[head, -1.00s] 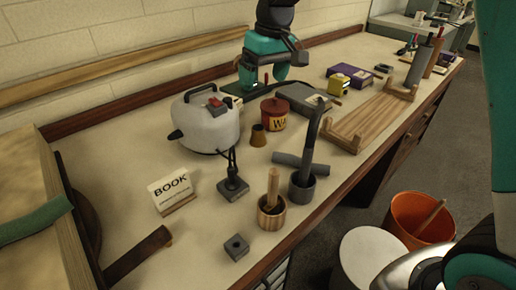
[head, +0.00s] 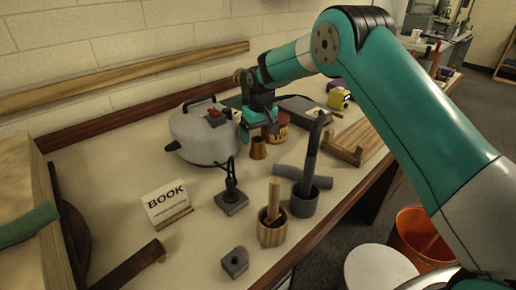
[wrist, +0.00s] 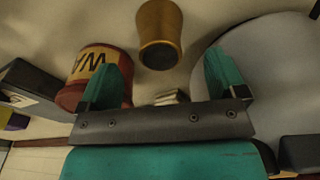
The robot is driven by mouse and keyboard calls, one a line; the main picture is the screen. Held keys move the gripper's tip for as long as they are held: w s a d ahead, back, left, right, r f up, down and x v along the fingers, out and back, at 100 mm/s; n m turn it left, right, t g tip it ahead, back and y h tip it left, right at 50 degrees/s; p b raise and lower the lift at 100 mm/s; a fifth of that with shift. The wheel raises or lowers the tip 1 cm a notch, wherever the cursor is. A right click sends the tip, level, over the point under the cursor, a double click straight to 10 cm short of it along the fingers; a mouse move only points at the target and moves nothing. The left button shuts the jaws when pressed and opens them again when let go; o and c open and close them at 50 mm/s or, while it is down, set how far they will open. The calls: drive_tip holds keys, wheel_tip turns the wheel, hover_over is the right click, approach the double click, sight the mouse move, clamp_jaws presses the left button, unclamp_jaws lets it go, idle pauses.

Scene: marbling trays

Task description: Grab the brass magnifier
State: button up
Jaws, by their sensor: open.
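The brass magnifier (head: 258,149) is a small brass-coloured cup-like piece standing upright on the bench, beside the white kettle-like pot. In the wrist view the magnifier (wrist: 160,34) lies just beyond the fingertips, roughly centred between them. My gripper (head: 260,136) is open, just above and behind the magnifier, pointing down. In the wrist view my gripper (wrist: 167,62) shows its two teal fingers spread apart with nothing between them. I see no contact with the magnifier.
The red WAX tin (head: 277,127) stands close on the magnifier's right; it also shows beside the left finger in the wrist view (wrist: 92,62). The white pot (head: 203,137) is close on its left. A black-stemmed stand (head: 231,203) and mortar-like cups (head: 272,232) stand in front.

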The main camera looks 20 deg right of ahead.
sight(257, 147)
drive_tip(key=shift+w+a+f+p, duration=0.1)
drive_tip(key=shift+f+p, duration=0.1)
drive_tip(key=shift+f, duration=1.3)
drive_tip(key=shift+w+f+p, duration=0.1)
drive_tip(key=shift+f+p, duration=0.05)
drive_tip(key=shift+f, duration=1.35)
drive_tip(key=c, duration=1)
drive_tip(key=shift+c, duration=0.2)
drive_tip(key=shift+r, duration=0.1)
